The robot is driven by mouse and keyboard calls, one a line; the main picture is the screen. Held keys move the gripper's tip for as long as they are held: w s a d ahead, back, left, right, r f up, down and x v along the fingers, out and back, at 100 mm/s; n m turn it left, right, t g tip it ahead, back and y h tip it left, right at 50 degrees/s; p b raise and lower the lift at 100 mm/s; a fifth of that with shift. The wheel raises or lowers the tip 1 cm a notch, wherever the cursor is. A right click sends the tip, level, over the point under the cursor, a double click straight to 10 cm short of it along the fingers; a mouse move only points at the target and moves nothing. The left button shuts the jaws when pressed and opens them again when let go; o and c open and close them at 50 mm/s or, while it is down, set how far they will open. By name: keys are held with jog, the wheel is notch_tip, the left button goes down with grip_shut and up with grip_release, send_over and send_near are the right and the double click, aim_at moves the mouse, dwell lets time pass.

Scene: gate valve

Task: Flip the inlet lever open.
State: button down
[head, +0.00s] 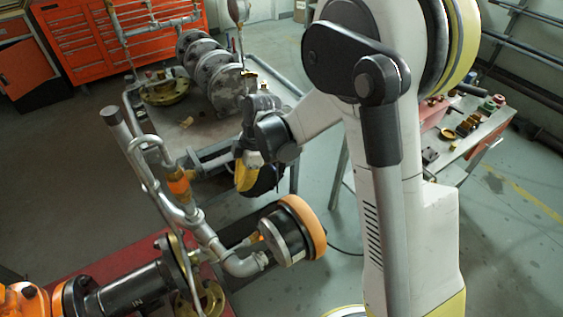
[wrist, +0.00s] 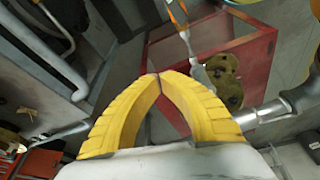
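My gripper (head: 246,178) has yellow fingers and hangs in the air above and right of the pipe assembly, apart from it. In the wrist view the yellow fingertips (wrist: 159,76) meet in an arch with nothing held between them. An orange fitting (head: 179,187) sits on the bent grey pipework. A small orange part (head: 254,237) sits beside the round gauge-like body with an orange rim (head: 305,225). I cannot tell for sure which orange part is the inlet lever. The black cylinder marked "IN" (head: 135,295) lies at the lower left.
A red bench (head: 88,262) carries the pipework; its red frame shows in the wrist view (wrist: 260,62). A grey cart (head: 190,132) with flanges stands behind. A side table (head: 470,140) is at right. Open floor lies between.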

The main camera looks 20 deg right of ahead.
jog(key=s+d+r+m+t+h, duration=0.1)
jog(key=s+d+r+m+t, duration=0.1)
jog(key=s+d+r+m, duration=0.2)
jog(key=s+d+r+m+t, duration=0.2)
jog(key=s+d+r+m, duration=0.3)
jog(key=r, duration=0.6)
jog(key=shift+s+m+h, duration=0.15)
jog(key=shift+m+h, duration=0.25)
jog(key=shift+m, duration=0.6)
jog(key=s+d+r+m+t+h, duration=0.1)
jog(key=s+d+r+m+t, duration=0.1)
jog(key=s+d+m, duration=0.3)
jog(key=s+m+t, duration=0.1)
jog(key=s+m, duration=0.1)
jog(key=s, duration=0.1)
jog(key=shift+s+r+h+b, duration=0.15)
jog(key=shift+s+h+b, duration=0.15)
jog(key=shift+s+b, duration=0.1)
jog(key=shift+d+m, duration=0.1)
jog(key=shift+m, duration=0.2)
